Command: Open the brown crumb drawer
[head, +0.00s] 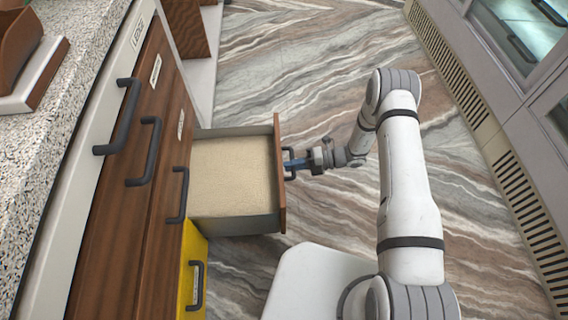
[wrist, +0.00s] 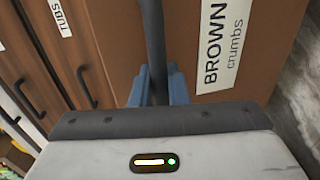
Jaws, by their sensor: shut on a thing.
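The brown crumb drawer (head: 232,178) stands pulled well out of the cabinet in the head view. Its inside shows a pale, sand-coloured fill or floor, with grey side walls and a brown front panel (head: 279,175). In the wrist view the front (wrist: 250,70) carries a white label (wrist: 221,45) reading "BROWN crumbs". My gripper (head: 296,163) is at the outer side of this front. In the wrist view its blue fingers (wrist: 157,88) are shut around the dark bar handle (wrist: 155,45). The handle's lower end is hidden behind the gripper body.
Other brown drawers with dark handles (head: 144,152) line the cabinet on the left, and their fronts are shut. A yellow drawer front (head: 193,270) is below the open drawer. A speckled counter (head: 60,90) runs along the left edge. Marbled floor (head: 310,60) is clear between cabinet and display case (head: 500,90).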

